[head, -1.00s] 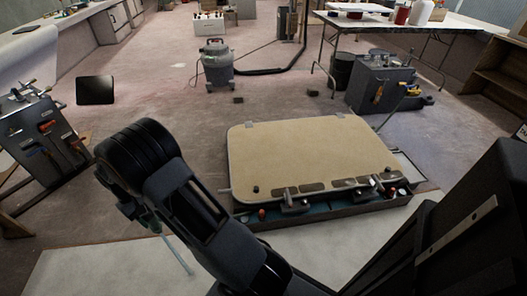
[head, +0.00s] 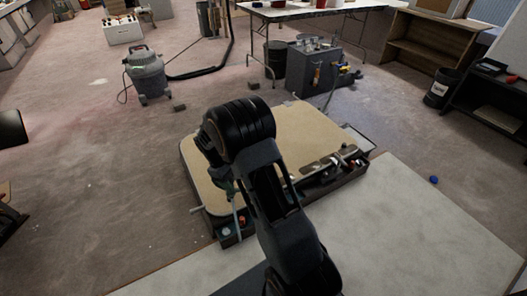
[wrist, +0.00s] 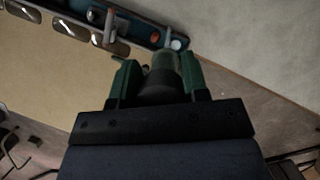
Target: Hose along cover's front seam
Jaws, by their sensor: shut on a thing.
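The cover (head: 300,132), a tan panel with rounded corners, lies flat on a dark low box (head: 325,190); its left part shows in the wrist view (wrist: 60,95). Its front edge carries dark slots and metal latches (head: 340,160); my arm hides part of this seam. My gripper (head: 230,188) is above the cover's front-left corner, pointing down. In the wrist view its green fingers (wrist: 157,80) are shut on a dark, round hose end with a paler tip (wrist: 163,60). A thin pale tube (head: 236,215) shows below the gripper. Whether the tip touches the seam, I cannot tell.
A red knob (wrist: 154,37) and a pale knob (wrist: 176,44) sit at the box's front corner. A grey shop vacuum (head: 147,75) stands behind left, a tool cart (head: 313,65) behind right. Pale flooring (head: 400,230) in front is clear.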

